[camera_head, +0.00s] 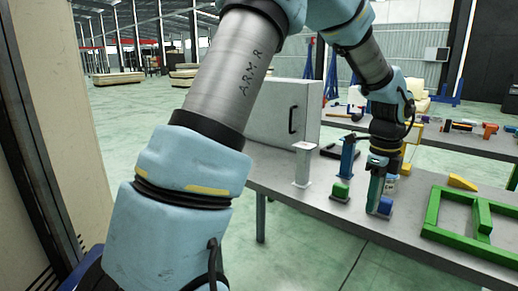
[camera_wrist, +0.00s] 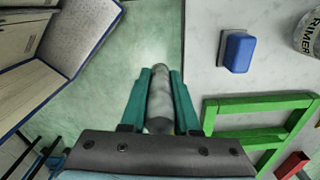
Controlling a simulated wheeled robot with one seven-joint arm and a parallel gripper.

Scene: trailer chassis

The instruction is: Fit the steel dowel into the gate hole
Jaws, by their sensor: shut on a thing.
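My gripper (camera_wrist: 161,75) has green fingers shut on a grey cylinder, the steel dowel (camera_wrist: 160,98), which lies lengthwise between them in the wrist view. In the head view my gripper (camera_head: 375,192) points down over the table beside a blue block; the dowel cannot be made out there. A green frame (camera_head: 430,217) with a crossbar lies on the table to the right of my gripper, and it also shows in the wrist view (camera_wrist: 245,105). It may be the gate. I cannot make out a hole in it.
The grey table (camera_head: 310,206) holds a blue block (camera_wrist: 238,51), a green block (camera_head: 340,191), a pale post (camera_head: 303,166), a blue post (camera_head: 347,155) and a yellow wedge (camera_head: 462,182). A labelled can (camera_wrist: 309,37) and red block (camera_wrist: 292,165) stand right in the wrist view.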

